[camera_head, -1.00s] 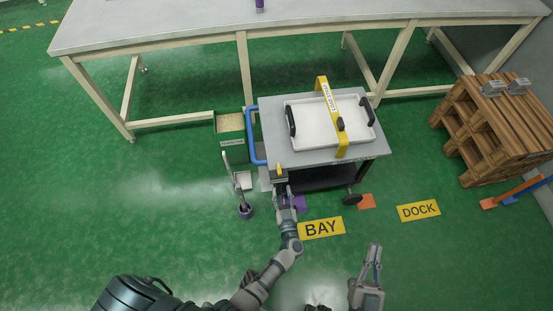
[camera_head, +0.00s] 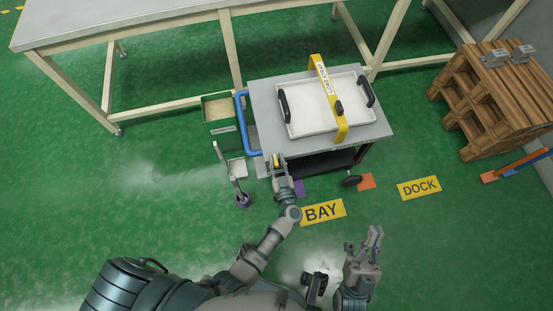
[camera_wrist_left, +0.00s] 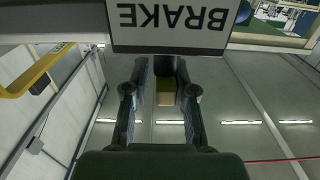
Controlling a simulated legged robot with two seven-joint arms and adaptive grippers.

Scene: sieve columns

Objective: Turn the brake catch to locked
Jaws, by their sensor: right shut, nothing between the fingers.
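The cart (camera_head: 258,105) stands ahead with a grey top. The yellow brake catch (camera_head: 279,159) is at its near left corner, partly hidden by my left gripper (camera_head: 281,168), which is right at it. In the left wrist view, a BRAKE label (camera_wrist_left: 172,22) appears upside down above my left gripper (camera_wrist_left: 162,75). Its two fingers are apart, with a small yellowish block (camera_wrist_left: 166,97) between them; contact cannot be told. My right gripper (camera_head: 375,234) is shut and empty over the floor, right of the BAY sign.
A white tray (camera_head: 305,122) under a yellow LOAD STOP strap (camera_head: 325,82) is on the cart. BAY (camera_head: 322,212) and DOCK (camera_head: 419,188) signs lie on the floor. A bin (camera_head: 219,122) and a grey post (camera_head: 228,172) stand left; wooden pallets (camera_head: 480,100) stand right.

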